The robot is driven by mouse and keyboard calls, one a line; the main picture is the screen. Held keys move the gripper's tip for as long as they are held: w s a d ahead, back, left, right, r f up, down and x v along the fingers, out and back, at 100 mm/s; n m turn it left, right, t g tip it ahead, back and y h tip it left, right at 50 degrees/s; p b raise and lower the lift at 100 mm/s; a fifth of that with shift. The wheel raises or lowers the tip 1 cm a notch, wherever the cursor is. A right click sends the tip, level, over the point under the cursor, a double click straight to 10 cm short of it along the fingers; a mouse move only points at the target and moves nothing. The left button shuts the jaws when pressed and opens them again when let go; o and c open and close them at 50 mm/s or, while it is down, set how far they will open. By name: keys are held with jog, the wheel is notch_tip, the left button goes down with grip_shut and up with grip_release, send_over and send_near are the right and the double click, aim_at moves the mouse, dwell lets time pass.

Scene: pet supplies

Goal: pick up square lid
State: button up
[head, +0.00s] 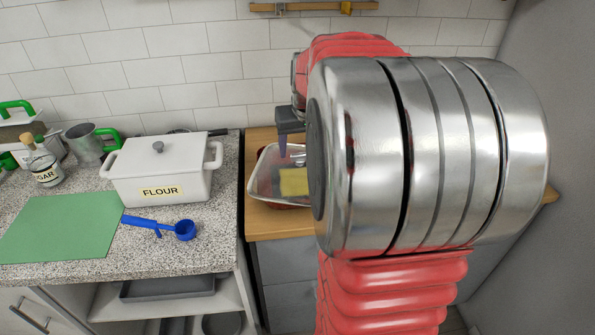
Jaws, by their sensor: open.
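A white box labelled FLOUR (160,185) stands on the speckled counter, left of centre, with a handle at each side. A flat, squarish white lid (180,158) with a grey knob sits on top of it; I see no other clear square lid. My gripper (284,148) is to the right of the box, above a clear tray, apart from the lid. Its jaws are open, but only a dark finger part shows. My thick red and silver arm hides the rest of the gripper and much of the right side.
The clear tray (258,188) on the wooden counter holds a yellow block (294,182) and darker items. A blue scoop (184,230) and green mat (62,228) lie before the box. A metal mug (84,143) and sugar jar (44,168) stand left. A gap separates the counters.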

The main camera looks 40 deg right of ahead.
jog(key=shift+x, duration=0.9)
jog(key=shift+c, duration=0.4)
grip_shut()
jog(key=shift+r, duration=0.1)
